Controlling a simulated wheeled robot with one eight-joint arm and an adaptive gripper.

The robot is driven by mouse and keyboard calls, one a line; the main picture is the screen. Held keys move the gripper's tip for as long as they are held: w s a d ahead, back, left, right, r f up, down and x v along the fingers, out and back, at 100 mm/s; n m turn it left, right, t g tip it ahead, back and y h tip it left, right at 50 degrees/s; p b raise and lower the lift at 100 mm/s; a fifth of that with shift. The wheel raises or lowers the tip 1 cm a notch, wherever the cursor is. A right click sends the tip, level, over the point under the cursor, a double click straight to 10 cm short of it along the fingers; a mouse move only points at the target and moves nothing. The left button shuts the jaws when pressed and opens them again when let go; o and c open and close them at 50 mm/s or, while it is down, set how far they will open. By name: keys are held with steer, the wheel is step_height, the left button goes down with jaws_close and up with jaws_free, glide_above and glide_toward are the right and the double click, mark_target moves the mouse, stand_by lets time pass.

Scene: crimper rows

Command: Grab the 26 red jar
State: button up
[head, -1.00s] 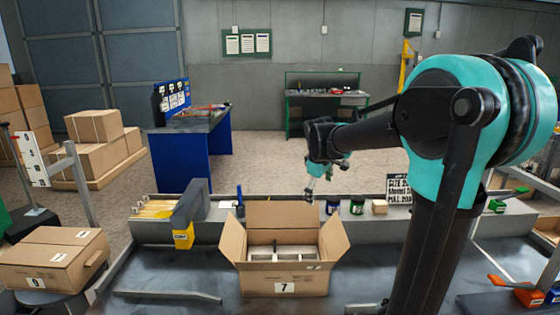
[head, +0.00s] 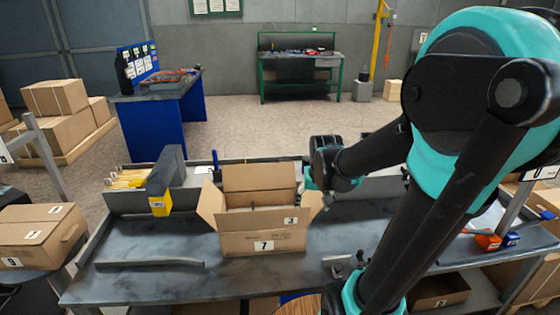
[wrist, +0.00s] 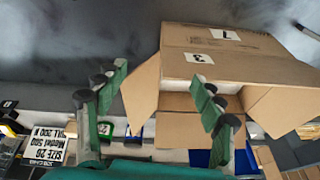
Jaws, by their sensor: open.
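I cannot make out a red jar in any current view. My gripper shows in the wrist view (wrist: 160,80) with its two green fingers wide apart and nothing between them. In the head view its wrist end hangs just right of the open carton, and the fingertips are mostly hidden. A small green item with a white label (wrist: 105,128) shows behind the left finger in the wrist view; whether it is a jar I cannot tell. A sign reading SIZE 26 (wrist: 46,146) stands at the lower left of that view.
An open carton labelled 7 (head: 264,244) stands on the grey bench (head: 150,278), its flaps spread close to my gripper. A yellow-tagged grey holder (head: 163,185) is to its left. A closed carton (head: 35,235) is at far left. The bench front left of the carton is mostly clear.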

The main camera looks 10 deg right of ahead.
steer(key=w+a+r+m+g, duration=0.15)
steer(key=w+r, duration=0.35)
steer(key=w, duration=0.6)
steer(key=w+r+m, duration=0.2)
steer(key=w+r, duration=0.2)
steer(key=w, duration=0.8)
step_height(320, 180, up, 2)
steer(key=m+g, duration=0.2)
steer(key=m, duration=0.2)
glide_above(285, 159)
steer(key=f, duration=1.1)
steer(key=shift+w+d+f, duration=0.2)
steer(key=shift+f, duration=0.05)
steer(key=shift+s+a+f, duration=0.1)
steer(key=shift+a+f, duration=0.05)
steer(key=shift+f, duration=1.2)
steer(key=shift+s+a+f, duration=0.1)
steer(key=shift+f, duration=1.25)
steer(key=c, duration=1.6)
steer(key=shift+o, duration=0.2)
steer(key=shift+r, duration=0.2)
